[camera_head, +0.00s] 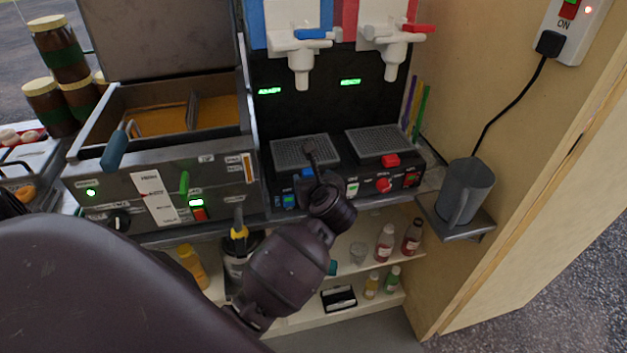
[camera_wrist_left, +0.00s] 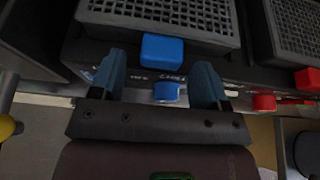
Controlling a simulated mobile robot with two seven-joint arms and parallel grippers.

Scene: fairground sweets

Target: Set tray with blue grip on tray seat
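The grey mesh tray (camera_head: 290,152) with the blue grip (camera_wrist_left: 162,50) lies on the left side of the black dispenser's base, below the tap with the blue lever. Whether it sits fully down in its seat I cannot tell. My left gripper (camera_head: 311,155) is over the front of this tray and partly hides its grip in the head view. In the left wrist view my left gripper (camera_wrist_left: 160,78) has its two fingers apart, with the blue grip ahead between their tips and no clear contact. My right gripper is not in view.
A second mesh tray (camera_head: 373,142) with a red grip (camera_head: 390,160) lies to the right. A blue knob (camera_wrist_left: 166,92) is below the blue grip. Taps (camera_head: 301,62) hang above the trays. A fryer (camera_head: 160,160) stands left, a grey jug (camera_head: 465,190) on a right shelf.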

